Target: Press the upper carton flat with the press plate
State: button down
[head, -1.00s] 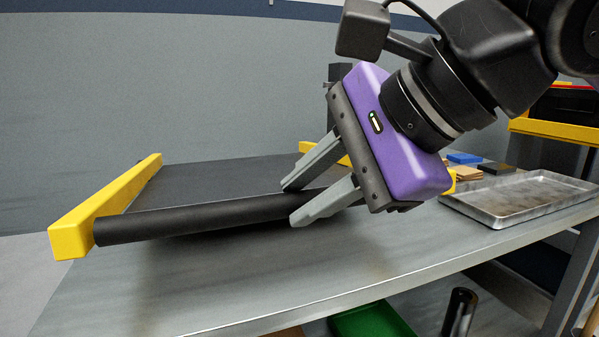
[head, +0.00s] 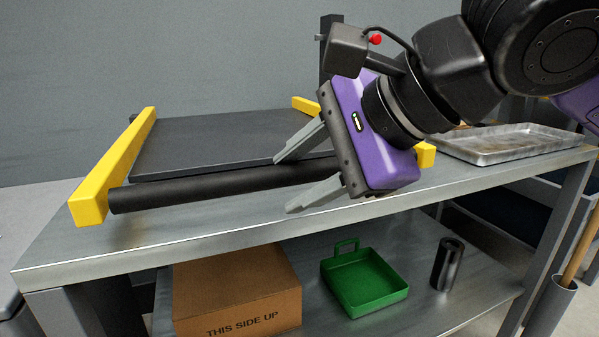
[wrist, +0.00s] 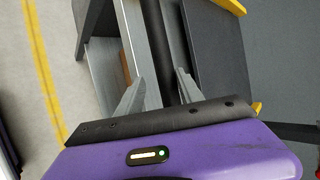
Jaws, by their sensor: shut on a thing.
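The press plate (head: 205,140) is a flat dark slab low over the grey metal bench, between yellow side bars (head: 112,165). A black round bar (head: 200,188) runs along its near side. My gripper (head: 284,183) is shut on this bar right of its middle, one finger on each side. The wrist view shows the bar (wrist: 156,40) running between my fingers (wrist: 160,82), with the plate (wrist: 215,55) beside it. No carton shows on the bench; the space under the plate is hidden. A brown carton (head: 237,290) marked THIS SIDE UP stands upright and unflattened on the lower shelf.
A shallow metal tray (head: 515,145) lies at the bench's right end. The lower shelf also holds a green handled tray (head: 365,283) and a dark cylinder (head: 447,265). The bench's near strip (head: 150,240) is clear. A wooden handle stands in a grey tube (head: 550,310) at right.

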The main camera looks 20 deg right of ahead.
jog(key=c, duration=1.2)
grip_release()
jog(key=shift+s+f+g, duration=0.2)
jog(key=shift+f+g, duration=0.1)
jog(key=shift+f, duration=0.7)
jog(key=shift+o, duration=0.2)
jog(key=p+v, duration=0.3)
jog(key=v, duration=0.5)
jog(key=shift+r, duration=0.25)
jog(key=shift+w+a, duration=0.15)
